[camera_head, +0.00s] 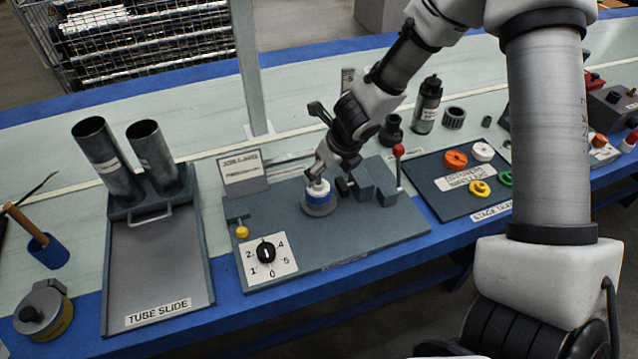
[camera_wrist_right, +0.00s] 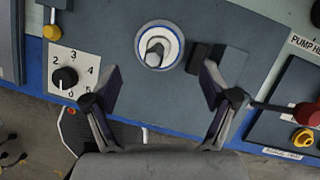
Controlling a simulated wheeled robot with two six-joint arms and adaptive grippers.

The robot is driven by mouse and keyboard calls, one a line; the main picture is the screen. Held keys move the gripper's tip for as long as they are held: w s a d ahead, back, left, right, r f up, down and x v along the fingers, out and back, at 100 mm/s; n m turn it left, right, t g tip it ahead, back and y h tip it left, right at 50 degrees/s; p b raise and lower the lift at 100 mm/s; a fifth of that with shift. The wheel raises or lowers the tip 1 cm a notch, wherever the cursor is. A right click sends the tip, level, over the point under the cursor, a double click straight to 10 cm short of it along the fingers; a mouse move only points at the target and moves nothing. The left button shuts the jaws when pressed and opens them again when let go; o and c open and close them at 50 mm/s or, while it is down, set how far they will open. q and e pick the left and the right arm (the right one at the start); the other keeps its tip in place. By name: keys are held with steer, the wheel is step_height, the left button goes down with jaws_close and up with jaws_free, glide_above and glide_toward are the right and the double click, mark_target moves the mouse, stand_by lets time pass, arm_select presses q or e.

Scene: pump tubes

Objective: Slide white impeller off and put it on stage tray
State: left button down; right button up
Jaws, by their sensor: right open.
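A white impeller (camera_head: 318,186) sits on top of a blue one on the round base of the grey pump fixture. In the right wrist view the white impeller (camera_wrist_right: 171,48) shows as a white ring within blue, around a grey shaft. My right gripper (camera_head: 316,176) is just above this stack and hides part of it. In the right wrist view my right gripper (camera_wrist_right: 160,76) has its fingers spread wide, with nothing between them. The stage tray (camera_head: 440,197) lies to the right with orange, white, yellow and green impellers on it. My left gripper is not in view.
The fixture board (camera_head: 370,240) carries a numbered dial (camera_head: 266,252), a yellow knob and grey blocks beside the stack. A red-topped lever (camera_head: 398,150) stands between stack and tray. A black bottle (camera_head: 427,105) stands behind the tray. The tube slide (camera_head: 160,270) is at left.

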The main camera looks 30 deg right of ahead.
mark_target(320, 177)
steer(key=b+x, duration=0.2)
steer(key=x, duration=0.3)
steer(key=shift+s+a+b, duration=0.15)
steer(key=shift+b, duration=0.2)
steer(key=shift+w+f, duration=0.2)
steer(key=shift+f, duration=0.1)
steer(key=shift+w+f, duration=0.1)
steer(key=shift+f, duration=0.05)
steer(key=c, duration=1.6)
steer(key=shift+o, duration=0.2)
steer(key=shift+r, duration=0.35)
steer(key=shift+r+p, duration=0.3)
steer(key=shift+p, duration=0.15)
steer(key=shift+r+p, duration=7.25)
steer(key=shift+r, duration=0.1)
